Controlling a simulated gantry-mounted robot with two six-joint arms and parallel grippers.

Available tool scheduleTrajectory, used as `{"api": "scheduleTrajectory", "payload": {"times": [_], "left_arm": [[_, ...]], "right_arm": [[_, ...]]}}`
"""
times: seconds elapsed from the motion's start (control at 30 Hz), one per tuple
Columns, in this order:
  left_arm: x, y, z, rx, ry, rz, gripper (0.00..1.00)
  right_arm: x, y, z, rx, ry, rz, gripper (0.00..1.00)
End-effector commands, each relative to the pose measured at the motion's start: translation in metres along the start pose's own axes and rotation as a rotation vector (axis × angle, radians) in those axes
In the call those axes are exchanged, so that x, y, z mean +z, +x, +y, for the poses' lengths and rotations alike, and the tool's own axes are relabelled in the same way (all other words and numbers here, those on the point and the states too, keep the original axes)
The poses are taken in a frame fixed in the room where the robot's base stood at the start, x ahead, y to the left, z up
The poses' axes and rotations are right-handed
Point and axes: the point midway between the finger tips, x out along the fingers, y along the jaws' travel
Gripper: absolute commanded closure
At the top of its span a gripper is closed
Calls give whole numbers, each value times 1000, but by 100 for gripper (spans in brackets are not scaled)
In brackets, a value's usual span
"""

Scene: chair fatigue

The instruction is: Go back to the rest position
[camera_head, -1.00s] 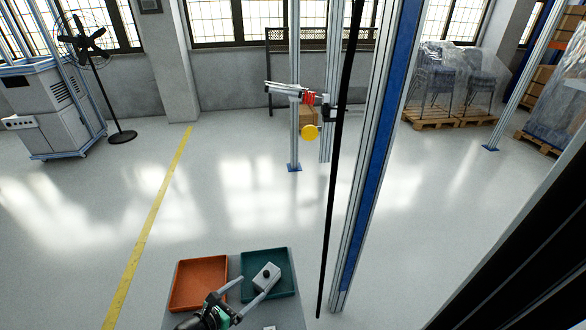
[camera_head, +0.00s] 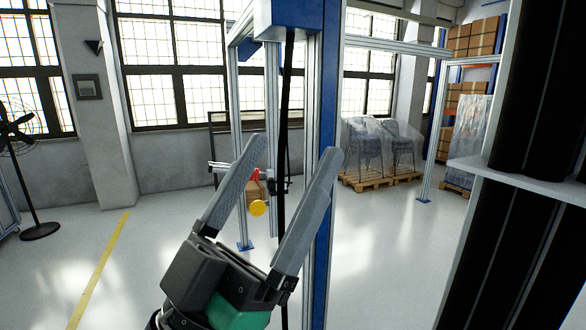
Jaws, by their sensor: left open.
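My left gripper (camera_head: 285,178) stands large in the middle of the head view, its two grey fingers pointing up and spread wide apart. Nothing is between the fingers. My right gripper does not show.
A blue and silver upright post (camera_head: 322,240) and a thin black pole stand just behind the gripper. Dark vertical columns (camera_head: 490,230) fill the right side. Wrapped chairs (camera_head: 378,146) sit on pallets at the back. A black fan (camera_head: 18,130) stands far left. Floor is open at left.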

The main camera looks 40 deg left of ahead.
Motion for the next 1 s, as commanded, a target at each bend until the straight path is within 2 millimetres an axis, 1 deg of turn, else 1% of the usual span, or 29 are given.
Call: {"api": "scheduleTrajectory", "payload": {"times": [0.03,0.1,0.37,0.47,0.57,0.67,0.8,0.97,1.0], "left_arm": [[-6,1,12,38,-49,3,8],[-9,1,20,64,-81,0,8],[-10,3,19,64,-80,-2,8],[-19,13,19,63,-79,-2,8],[-39,36,18,62,-78,-3,8],[-69,69,18,62,-77,-2,8],[-118,122,17,62,-76,-2,8],[-170,179,16,61,-76,-2,8],[-183,193,16,61,-76,-2,8]], "right_arm": [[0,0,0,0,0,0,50],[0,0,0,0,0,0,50],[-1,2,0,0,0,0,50],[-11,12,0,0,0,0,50],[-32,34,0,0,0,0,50],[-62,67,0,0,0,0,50],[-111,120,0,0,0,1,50],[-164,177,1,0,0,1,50],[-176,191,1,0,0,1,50]]}}
